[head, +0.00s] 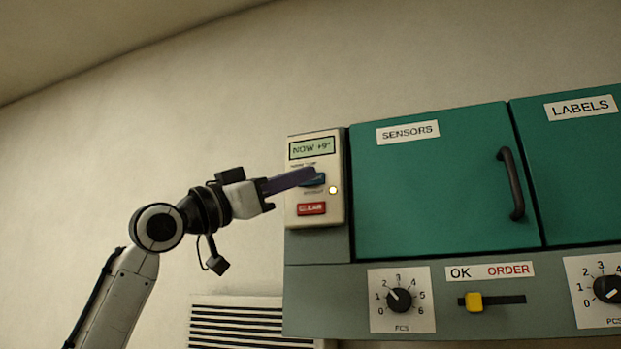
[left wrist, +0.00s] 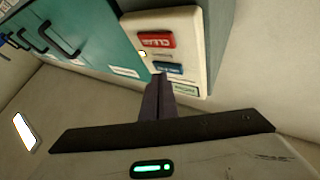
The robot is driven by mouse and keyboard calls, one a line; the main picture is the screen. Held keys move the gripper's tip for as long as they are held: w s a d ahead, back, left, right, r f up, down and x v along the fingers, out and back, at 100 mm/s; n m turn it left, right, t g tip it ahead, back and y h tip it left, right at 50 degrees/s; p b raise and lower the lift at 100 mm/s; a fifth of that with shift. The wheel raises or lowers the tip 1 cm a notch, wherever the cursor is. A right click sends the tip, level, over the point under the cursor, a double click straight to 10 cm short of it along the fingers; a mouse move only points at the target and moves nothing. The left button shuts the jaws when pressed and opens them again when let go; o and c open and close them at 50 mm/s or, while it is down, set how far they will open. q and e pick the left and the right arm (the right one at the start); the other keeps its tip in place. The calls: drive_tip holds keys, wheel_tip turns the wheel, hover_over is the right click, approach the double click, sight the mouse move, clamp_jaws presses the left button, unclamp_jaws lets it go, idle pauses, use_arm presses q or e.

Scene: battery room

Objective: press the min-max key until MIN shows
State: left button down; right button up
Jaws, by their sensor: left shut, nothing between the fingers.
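A cream thermometer unit (head: 335,215) is mounted at the left end of the cabinet. Its display (head: 312,148) reads "NOW +9°". Below the display is a blue key (head: 317,181), partly hidden by my fingers, and lower a red CLEAR key (head: 312,209). My left gripper (head: 312,174) is shut and empty, its dark fingertips in front of the blue key. In the left wrist view the fingertips (left wrist: 159,78) are close to the blue key (left wrist: 168,68); I cannot tell whether they touch it. My right gripper is out of view.
A small lit lamp (head: 333,190) sits beside the keys. The green SENSORS door (head: 435,190) with a black handle (head: 511,184) is to the right. Below are a dial (head: 399,300) and a yellow slider (head: 474,301). A vent grille (head: 238,322) is lower left; bare wall is left.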

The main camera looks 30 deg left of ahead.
use_arm(q)
drive_tip(key=shift+w+a+p, duration=0.1)
drive_tip(key=shift+w+p, duration=0.3)
idle(0.3)
drive_tip(key=shift+s, duration=0.1)
drive_tip(key=shift+s+d, duration=0.2)
drive_tip(key=shift+s, duration=0.45)
drive_tip(key=s+b, duration=0.1)
drive_tip(key=s, duration=0.1)
drive_tip(key=s+d, duration=0.1)
drive_tip(key=s, duration=0.2)
drive_tip(key=shift+b, duration=0.35)
drive_tip(key=shift+w+f, duration=0.1)
idle(0.7)
